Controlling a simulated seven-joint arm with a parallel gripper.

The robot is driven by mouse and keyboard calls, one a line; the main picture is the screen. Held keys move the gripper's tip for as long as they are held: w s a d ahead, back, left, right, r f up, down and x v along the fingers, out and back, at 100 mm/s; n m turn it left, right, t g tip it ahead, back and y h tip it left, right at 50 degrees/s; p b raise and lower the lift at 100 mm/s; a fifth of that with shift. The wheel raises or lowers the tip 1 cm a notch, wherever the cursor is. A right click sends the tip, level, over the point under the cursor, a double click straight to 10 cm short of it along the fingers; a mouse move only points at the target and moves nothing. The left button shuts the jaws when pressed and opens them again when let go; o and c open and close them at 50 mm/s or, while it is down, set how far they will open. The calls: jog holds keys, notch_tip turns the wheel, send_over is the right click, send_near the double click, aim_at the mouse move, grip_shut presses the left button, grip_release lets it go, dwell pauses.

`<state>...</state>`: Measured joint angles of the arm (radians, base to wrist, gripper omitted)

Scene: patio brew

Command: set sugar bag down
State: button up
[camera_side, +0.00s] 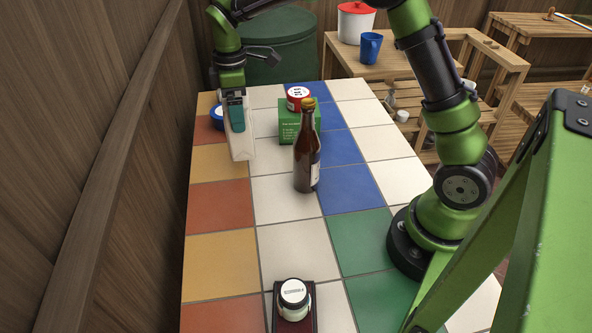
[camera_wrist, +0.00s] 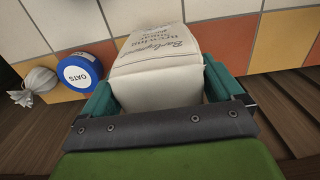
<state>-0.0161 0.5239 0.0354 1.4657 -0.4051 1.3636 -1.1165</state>
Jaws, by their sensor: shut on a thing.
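The sugar bag (camera_side: 243,145) is a pale paper bag with dark printing. In the wrist view the bag (camera_wrist: 160,62) fills the space between the two teal fingers, its printed face toward the top of the picture. My gripper (camera_side: 237,112) is shut on it at the far left part of the tiled table (camera_side: 285,240). The bag's bottom is at or just above the tiles; I cannot tell whether it touches.
A blue-lidded oats tub (camera_wrist: 82,73) is close beside the bag. A brown bottle (camera_side: 306,155) and a green box (camera_side: 291,122) with a red-and-white tin (camera_side: 298,98) stand to its right. A white-lidded jar (camera_side: 294,296) is at the front. The left front tiles are clear.

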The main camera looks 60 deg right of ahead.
jog(key=shift+f, duration=2.2)
jog(key=o, duration=1.7)
jog(key=shift+f, duration=0.1)
